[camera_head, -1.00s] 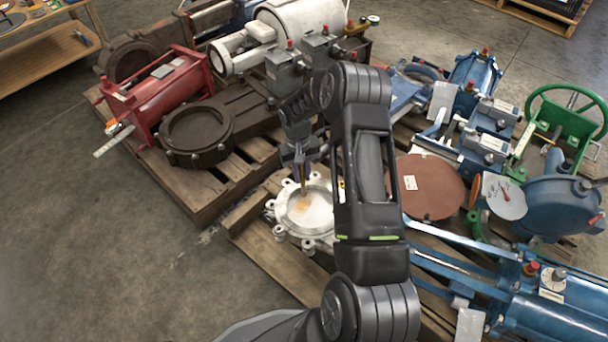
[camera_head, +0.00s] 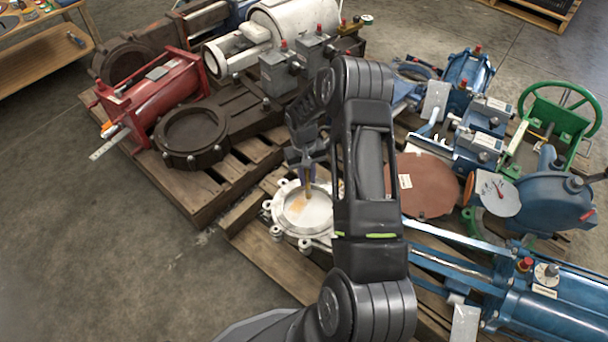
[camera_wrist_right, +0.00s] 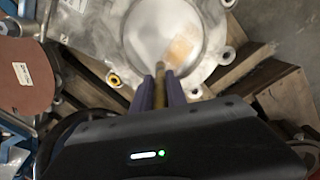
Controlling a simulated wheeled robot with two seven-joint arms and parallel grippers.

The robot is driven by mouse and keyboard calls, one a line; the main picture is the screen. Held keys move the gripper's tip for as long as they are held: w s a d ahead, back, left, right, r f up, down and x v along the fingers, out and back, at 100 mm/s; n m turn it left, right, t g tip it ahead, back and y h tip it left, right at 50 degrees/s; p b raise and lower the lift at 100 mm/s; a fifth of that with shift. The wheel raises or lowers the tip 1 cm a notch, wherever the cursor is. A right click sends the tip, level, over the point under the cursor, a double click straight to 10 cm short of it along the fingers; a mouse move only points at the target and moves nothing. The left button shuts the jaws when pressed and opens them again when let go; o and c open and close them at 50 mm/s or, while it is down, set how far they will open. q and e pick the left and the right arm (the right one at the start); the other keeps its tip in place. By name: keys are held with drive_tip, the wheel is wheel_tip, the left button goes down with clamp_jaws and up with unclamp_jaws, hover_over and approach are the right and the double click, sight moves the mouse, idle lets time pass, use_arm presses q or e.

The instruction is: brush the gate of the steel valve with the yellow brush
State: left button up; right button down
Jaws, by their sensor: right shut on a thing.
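The steel valve (camera_head: 279,218) lies on a pallet in the middle of the head view, its round, pale gate (camera_head: 318,214) facing up. A tan-orange patch (camera_head: 298,205) marks the gate; it also shows in the right wrist view (camera_wrist_right: 183,46). My right gripper (camera_head: 308,168) is above the gate, shut on the yellow brush (camera_head: 308,188). The brush points down at the gate beside the patch; I cannot tell whether its tip touches. In the right wrist view the fingers (camera_wrist_right: 160,92) grip the brush (camera_wrist_right: 160,70). My right arm hides the valve's right side. My left gripper is not in view.
A brown round disc (camera_head: 425,190) lies right of the valve. A dark gate valve (camera_head: 190,135) and a red actuator (camera_head: 165,90) stand at the left. Blue machines (camera_head: 550,210) and a green handwheel (camera_head: 562,112) crowd the right. Bare floor (camera_head: 110,250) is at the lower left.

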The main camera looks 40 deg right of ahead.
drive_tip(key=shift+s, duration=0.25)
drive_tip(key=shift+d, duration=0.1)
drive_tip(key=shift+s+d+r+p, duration=0.1)
drive_tip(key=shift+s+d+p, duration=0.15)
drive_tip(key=shift+s, duration=0.3)
drive_tip(key=shift+s+d+r+p, duration=0.1)
drive_tip(key=shift+s+p, duration=0.15)
drive_tip(key=shift+s, duration=0.3)
drive_tip(key=shift+w, duration=0.1)
drive_tip(key=shift+w+a+f+b, duration=0.1)
drive_tip(key=shift+w+a+b, duration=0.15)
drive_tip(key=shift+w, duration=0.3)
drive_tip(key=shift+w+a+f+b, duration=0.15)
drive_tip(key=shift+w+b, duration=0.15)
drive_tip(key=shift+w, duration=0.2)
